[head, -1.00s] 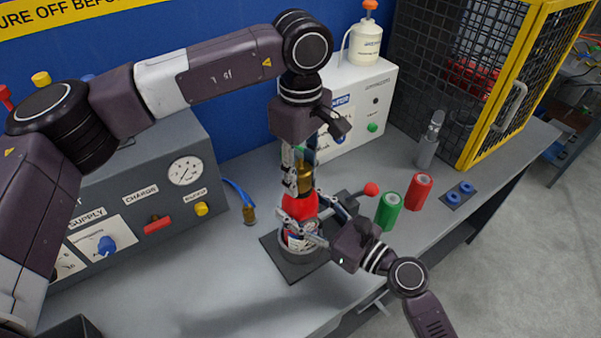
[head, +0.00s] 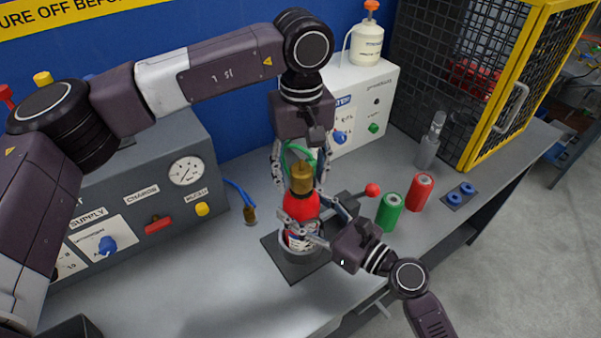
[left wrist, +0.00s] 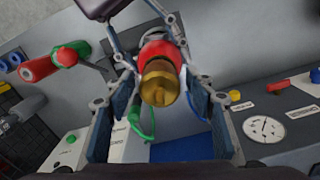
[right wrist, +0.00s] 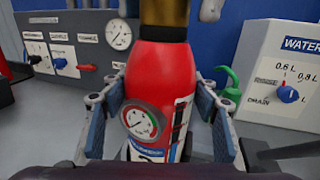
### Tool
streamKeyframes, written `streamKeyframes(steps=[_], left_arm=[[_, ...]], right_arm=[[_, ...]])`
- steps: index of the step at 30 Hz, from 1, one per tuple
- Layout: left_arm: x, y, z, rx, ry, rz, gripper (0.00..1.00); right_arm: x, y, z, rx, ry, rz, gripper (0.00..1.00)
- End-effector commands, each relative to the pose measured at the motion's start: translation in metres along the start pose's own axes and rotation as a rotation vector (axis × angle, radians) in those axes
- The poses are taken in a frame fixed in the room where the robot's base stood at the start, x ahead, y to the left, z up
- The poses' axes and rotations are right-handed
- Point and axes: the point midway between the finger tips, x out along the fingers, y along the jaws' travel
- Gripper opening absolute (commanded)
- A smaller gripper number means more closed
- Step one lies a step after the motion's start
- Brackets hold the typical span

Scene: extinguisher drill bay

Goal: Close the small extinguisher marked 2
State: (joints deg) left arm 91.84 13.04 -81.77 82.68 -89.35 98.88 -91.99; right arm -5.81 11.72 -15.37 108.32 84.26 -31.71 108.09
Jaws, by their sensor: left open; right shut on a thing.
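A small red extinguisher (head: 302,205) stands upright in a round holder on a dark plate (head: 283,262). A brass head (head: 302,178) sits on its top and also shows in the left wrist view (left wrist: 160,83). My left gripper (head: 300,187) points down from above, open, with its fingers on either side of the brass head. My right gripper (head: 305,228) is shut on the extinguisher's body from the right. In the right wrist view, the red body (right wrist: 165,85) with its gauge (right wrist: 142,122) lies between the fingers. Its number is not readable.
A green cylinder (head: 389,212) and a red cylinder (head: 420,191) stand to the right. A red-knobbed lever (head: 372,190) is close behind my right gripper. The charge panel (head: 150,195) is at left, the water box (head: 365,115) behind. A green hose hook (head: 300,150) is behind the head.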

Motion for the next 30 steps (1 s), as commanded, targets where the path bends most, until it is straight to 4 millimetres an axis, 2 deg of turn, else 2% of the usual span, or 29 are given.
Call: streamKeyframes(steps=[10, 17, 21, 26, 30], left_arm=[[-0.041, 0.001, 0.000, 0.001, 0.001, 0.002, 0.50], [-0.043, 0.001, 0.001, 0.001, 0.000, 0.001, 0.50], [-0.043, 0.000, 0.000, -0.013, 0.000, 0.001, 0.46], [-0.046, 0.000, 0.000, -0.145, 0.000, 0.001, 0.46], [-0.050, 0.000, 0.000, -0.382, 0.000, 0.001, 0.46]], right_arm=[[0.000, -0.001, 0.001, 0.000, -0.001, -0.002, 0.00], [0.000, -0.001, 0.001, 0.000, -0.001, -0.002, 0.00], [0.000, -0.001, 0.001, 0.000, -0.001, -0.002, 0.00], [0.000, -0.001, 0.001, 0.000, -0.001, -0.002, 0.00], [0.000, -0.001, 0.001, 0.000, -0.001, -0.002, 0.00]])
